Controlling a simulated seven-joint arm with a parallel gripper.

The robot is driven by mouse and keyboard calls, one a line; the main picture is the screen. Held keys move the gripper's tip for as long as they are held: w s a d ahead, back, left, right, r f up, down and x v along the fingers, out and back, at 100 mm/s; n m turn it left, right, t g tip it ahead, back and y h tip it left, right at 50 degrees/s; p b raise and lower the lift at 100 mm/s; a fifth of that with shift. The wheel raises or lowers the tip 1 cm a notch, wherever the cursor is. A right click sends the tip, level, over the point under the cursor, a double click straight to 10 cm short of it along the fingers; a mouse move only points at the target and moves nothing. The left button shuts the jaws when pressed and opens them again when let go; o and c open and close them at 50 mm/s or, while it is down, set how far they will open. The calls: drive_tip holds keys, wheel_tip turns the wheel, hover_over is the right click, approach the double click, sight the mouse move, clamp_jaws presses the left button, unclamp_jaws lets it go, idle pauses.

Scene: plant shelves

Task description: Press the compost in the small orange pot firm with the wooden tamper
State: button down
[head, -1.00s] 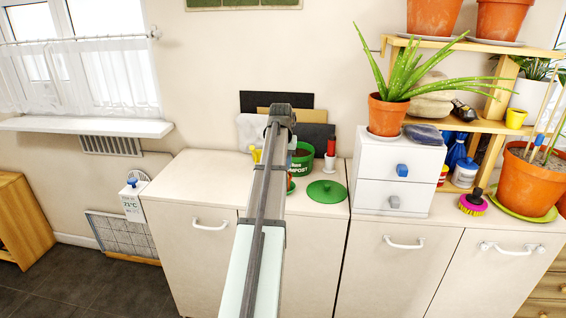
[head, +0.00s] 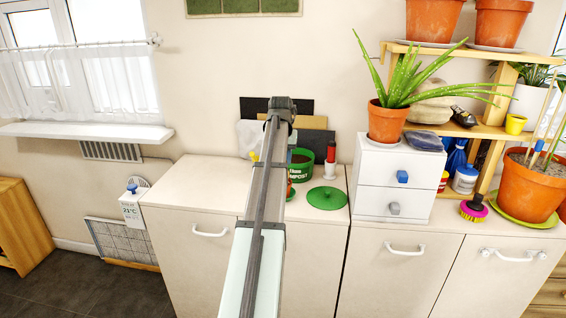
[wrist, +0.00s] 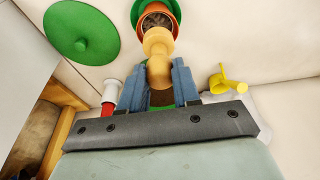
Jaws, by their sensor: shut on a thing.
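The wooden tamper (wrist: 158,66) is held between the blue fingers of my gripper (wrist: 159,88) in the wrist view. Its pale round end points towards the small orange pot (wrist: 142,10) and overlaps the pot's near side in the picture. I cannot tell whether it touches the compost. Dark compost (wrist: 156,20) shows inside the pot, which has a green rim or saucer (wrist: 173,8) around it. In the head view my arm hides the gripper and tamper; only a sliver of the orange pot (head: 290,187) shows.
A green compost tub (head: 303,171) stands just behind the arm. A green lid (head: 327,197) lies at right, near a white pot with a red-handled item (head: 331,165). A yellow item (wrist: 228,82) is beside the gripper. A white drawer unit (head: 396,180) stands further right. The cabinet top at left is clear.

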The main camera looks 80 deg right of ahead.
drive_tip(key=shift+d+v, duration=0.2)
drive_tip(key=shift+v, duration=0.55)
drive_tip(key=shift+d+v, duration=0.15)
drive_tip(key=shift+v, duration=0.6)
drive_tip(key=shift+d+v, duration=0.2)
drive_tip(key=shift+v, duration=0.55)
drive_tip(key=shift+r, duration=0.1)
drive_tip(key=shift+w, duration=0.15)
